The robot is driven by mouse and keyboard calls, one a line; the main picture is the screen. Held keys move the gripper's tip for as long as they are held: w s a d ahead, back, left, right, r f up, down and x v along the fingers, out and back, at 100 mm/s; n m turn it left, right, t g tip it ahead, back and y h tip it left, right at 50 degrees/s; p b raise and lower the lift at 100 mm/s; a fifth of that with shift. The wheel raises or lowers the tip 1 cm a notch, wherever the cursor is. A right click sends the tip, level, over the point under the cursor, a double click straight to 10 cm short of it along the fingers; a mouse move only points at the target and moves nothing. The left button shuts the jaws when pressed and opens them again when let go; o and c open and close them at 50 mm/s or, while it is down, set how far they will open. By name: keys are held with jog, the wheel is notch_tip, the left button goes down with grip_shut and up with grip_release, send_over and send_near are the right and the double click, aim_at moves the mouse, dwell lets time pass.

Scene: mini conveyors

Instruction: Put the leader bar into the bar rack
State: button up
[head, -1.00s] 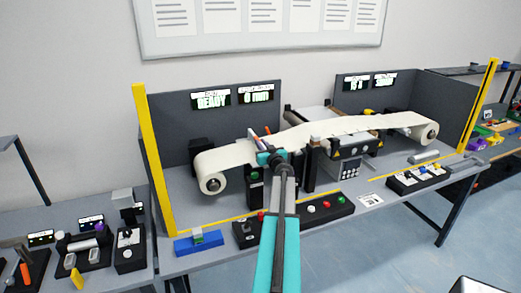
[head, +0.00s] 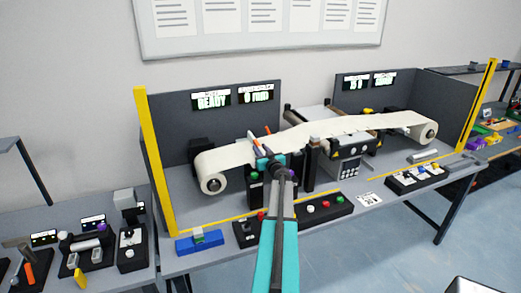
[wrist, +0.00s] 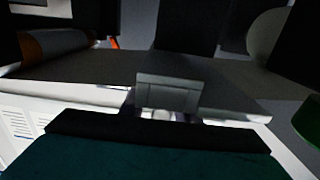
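My gripper (head: 262,146) reaches over the near edge of the pale web, close to the web's left half. In the wrist view a wide grey surface crosses the middle, and a small grey block (wrist: 168,92) sits in front of my teal wrist. I cannot tell whether my gripper is open or holds anything. No thing can be surely named as the leader bar; a small grey bar (head: 423,157) lies at the bench's right. I cannot surely pick out the bar rack; a blue block (head: 200,242) with a light piece on it stands at the front left.
The web (head: 345,127) runs between two end rolls. A black button box (head: 322,207) sits at the front edge. Yellow posts (head: 153,165) stand at both ends. A side bench with small devices is at left.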

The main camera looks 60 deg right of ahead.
aim_at(264, 153)
jog(key=shift+r, duration=0.15)
jog(key=shift+f+b, duration=0.3)
jog(key=shift+b, duration=0.35)
jog(key=shift+b+v, duration=0.9)
jog(key=shift+v, duration=1.4)
jog(key=b+v, duration=0.1)
jog(key=v, duration=0.8)
jog(key=shift+b, duration=0.4)
jog(key=shift+r, duration=0.2)
